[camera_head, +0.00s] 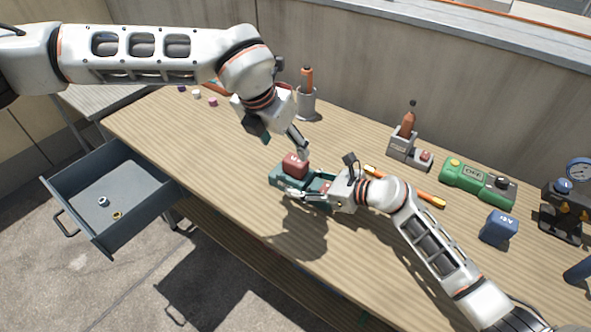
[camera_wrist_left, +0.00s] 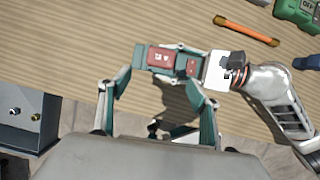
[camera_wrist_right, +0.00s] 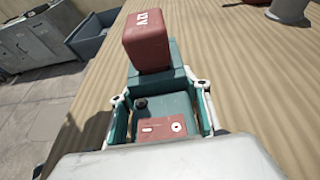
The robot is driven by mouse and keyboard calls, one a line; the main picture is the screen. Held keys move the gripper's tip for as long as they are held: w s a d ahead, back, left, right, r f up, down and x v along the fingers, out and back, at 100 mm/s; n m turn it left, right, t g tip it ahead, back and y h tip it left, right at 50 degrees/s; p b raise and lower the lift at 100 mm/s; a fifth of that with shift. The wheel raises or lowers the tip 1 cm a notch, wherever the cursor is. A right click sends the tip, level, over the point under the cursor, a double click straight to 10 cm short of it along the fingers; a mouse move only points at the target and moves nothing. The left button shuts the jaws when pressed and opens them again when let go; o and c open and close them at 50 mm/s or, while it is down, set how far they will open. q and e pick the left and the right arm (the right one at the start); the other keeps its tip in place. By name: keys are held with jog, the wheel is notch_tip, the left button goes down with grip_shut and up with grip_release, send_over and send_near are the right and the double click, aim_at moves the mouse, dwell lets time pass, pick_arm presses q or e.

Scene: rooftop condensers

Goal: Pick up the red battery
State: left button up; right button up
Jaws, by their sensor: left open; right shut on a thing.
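The red battery (camera_head: 295,162), a block marked 12V, stands at the left end of a teal holder (camera_head: 283,180) with a red panel. In the right wrist view the battery (camera_wrist_right: 146,40) rises from the far end of the holder (camera_wrist_right: 178,103). My right gripper (camera_head: 325,187) is shut on the holder's sides, low over the bench. My left gripper (camera_head: 281,142) is open and empty, just above the battery. In the left wrist view the battery (camera_wrist_left: 160,58) appears beyond and between the open fingers. I cannot tell whether a finger touches it.
A blue battery (camera_head: 498,228), a green device (camera_head: 480,183) and an orange rod (camera_head: 420,193) lie on the wooden bench (camera_head: 215,155) to the right. A grey holder with a bottle (camera_head: 404,143) and a cup (camera_head: 306,105) stand behind. An open drawer (camera_head: 140,218) is at left.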

aim_at(295, 160)
pick_arm(q)
jog(key=x, duration=0.6)
jog(key=shift+w+d+r+x, duration=0.1)
jog(key=shift+w+x, duration=0.05)
jog(key=shift+x, duration=0.7)
jog(key=shift+w+d+r+x, duration=0.1)
jog(key=shift+x, duration=0.8)
jog(key=shift+w+d+x, duration=0.1)
jog(key=shift+w+x, duration=0.05)
jog(key=shift+x, duration=0.7)
jog(key=shift+r, duration=0.1)
grip_shut()
